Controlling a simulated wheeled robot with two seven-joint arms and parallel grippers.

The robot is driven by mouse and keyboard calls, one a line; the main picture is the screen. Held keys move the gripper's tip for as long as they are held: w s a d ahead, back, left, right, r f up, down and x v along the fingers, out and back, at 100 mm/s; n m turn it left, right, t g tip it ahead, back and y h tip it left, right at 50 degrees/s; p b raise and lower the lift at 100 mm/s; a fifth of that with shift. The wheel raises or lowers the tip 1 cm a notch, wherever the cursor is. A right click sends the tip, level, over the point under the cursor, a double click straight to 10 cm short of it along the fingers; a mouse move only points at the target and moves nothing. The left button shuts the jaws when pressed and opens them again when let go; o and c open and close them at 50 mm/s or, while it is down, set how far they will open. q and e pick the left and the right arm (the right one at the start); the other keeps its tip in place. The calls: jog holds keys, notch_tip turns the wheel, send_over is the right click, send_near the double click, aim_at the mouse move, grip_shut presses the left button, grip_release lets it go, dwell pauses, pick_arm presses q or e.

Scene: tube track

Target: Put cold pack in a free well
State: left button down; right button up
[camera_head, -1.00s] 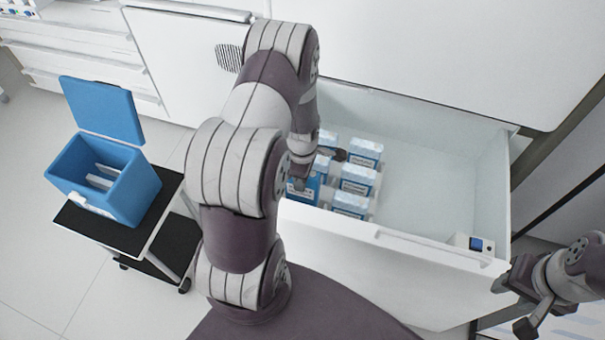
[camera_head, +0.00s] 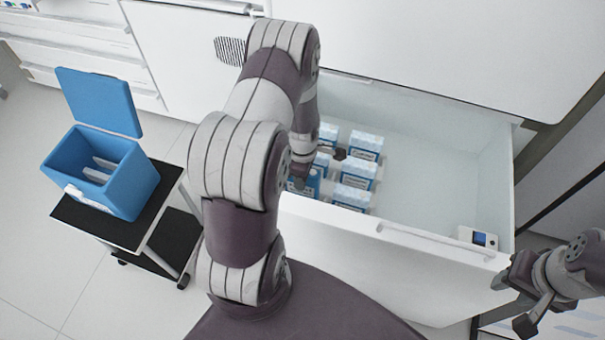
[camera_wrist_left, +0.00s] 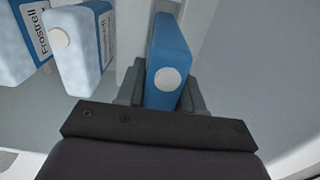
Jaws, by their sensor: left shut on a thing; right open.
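The cold pack, a flat blue block with a white round cap (camera_wrist_left: 168,78), is held between the fingers of my left gripper (camera_wrist_left: 160,92) in the left wrist view. In the head view, a blue pack (camera_head: 309,186) shows in the open drawer beside the white-and-blue packs, partly hidden by my left arm. My left gripper (camera_head: 320,166) is mostly hidden there. A blue open cooler box (camera_head: 136,184) with its lid up stands at the left. White slabs (camera_head: 98,171) show inside; its wells are hard to make out. My right gripper (camera_head: 517,299) is open and empty at the lower right.
Several white-and-blue packs (camera_head: 356,174) stand in rows in the white drawer (camera_head: 430,145); its right part is mostly clear. A small device (camera_head: 478,238) sits at the drawer's front right corner. The cooler stands on a black-topped cart (camera_head: 75,215). Bare floor lies around the cart.

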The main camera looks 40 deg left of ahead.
pick_arm(q)
jog(key=shift+f, duration=0.1)
jog(key=shift+f+b, duration=0.95)
jog(key=shift+f, duration=0.35)
jog(key=shift+f, duration=0.4)
jog(key=c, duration=0.6)
grip_release()
jog(key=shift+c, duration=0.2)
notch_tip(320, 180, up, 13)
jog(key=p, duration=0.2)
jog(key=shift+f+p, duration=0.15)
jog(key=shift+p, duration=0.2)
